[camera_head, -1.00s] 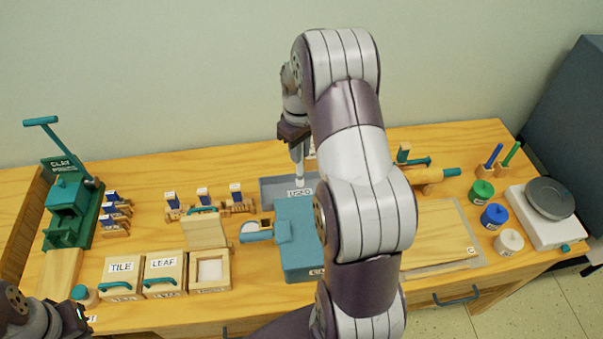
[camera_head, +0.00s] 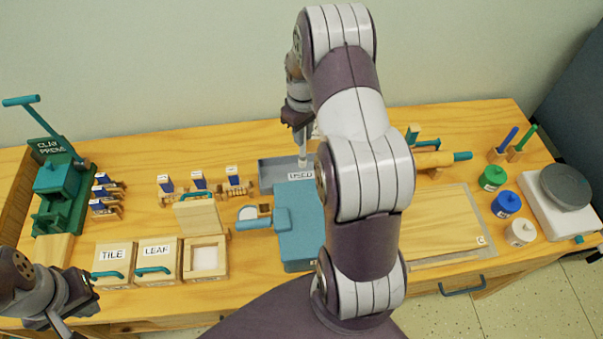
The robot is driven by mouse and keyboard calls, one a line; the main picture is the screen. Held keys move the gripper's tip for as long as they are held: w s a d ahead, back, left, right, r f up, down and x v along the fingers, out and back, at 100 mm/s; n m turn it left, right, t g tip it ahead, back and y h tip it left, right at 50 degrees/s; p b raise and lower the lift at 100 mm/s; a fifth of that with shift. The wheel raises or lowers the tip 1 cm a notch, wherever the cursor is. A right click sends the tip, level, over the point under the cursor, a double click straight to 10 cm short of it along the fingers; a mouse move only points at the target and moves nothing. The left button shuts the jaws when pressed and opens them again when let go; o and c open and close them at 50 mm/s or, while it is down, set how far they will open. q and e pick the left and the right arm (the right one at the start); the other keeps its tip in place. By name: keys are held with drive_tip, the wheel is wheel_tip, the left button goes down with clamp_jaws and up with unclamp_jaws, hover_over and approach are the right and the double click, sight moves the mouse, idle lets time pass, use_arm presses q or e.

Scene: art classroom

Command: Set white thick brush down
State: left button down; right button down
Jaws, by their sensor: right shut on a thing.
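My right gripper (camera_head: 297,118) hangs over the grey tray labelled USED (camera_head: 271,172), at the back middle of the table. It is shut on the white thick brush (camera_head: 302,146), which points down, roughly upright, with its lower end at the tray. I cannot tell whether the brush touches the tray floor. My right arm hides part of the tray's right side. My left gripper (camera_head: 78,298) is low at the left, near the table's front edge and away from the brush; its finger gap is unclear.
A blue-grey box (camera_head: 301,235) stands just in front of the tray. Several small stands (camera_head: 199,187) are to the left. TILE (camera_head: 115,256) and LEAF (camera_head: 155,253) boxes sit at front left. A board (camera_head: 440,225), paint jars (camera_head: 507,203) and a scale (camera_head: 545,210) are to the right.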

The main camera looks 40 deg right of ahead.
sight(302, 156)
wheel_tip(302, 156, down, 9)
drive_tip(key=shift+f+p, duration=0.1)
drive_tip(key=shift+p, duration=0.9)
drive_tip(key=shift+f, duration=0.1)
drive_tip(key=shift+f, duration=0.1)
drive_tip(key=c, duration=1.1)
unclamp_jaws()
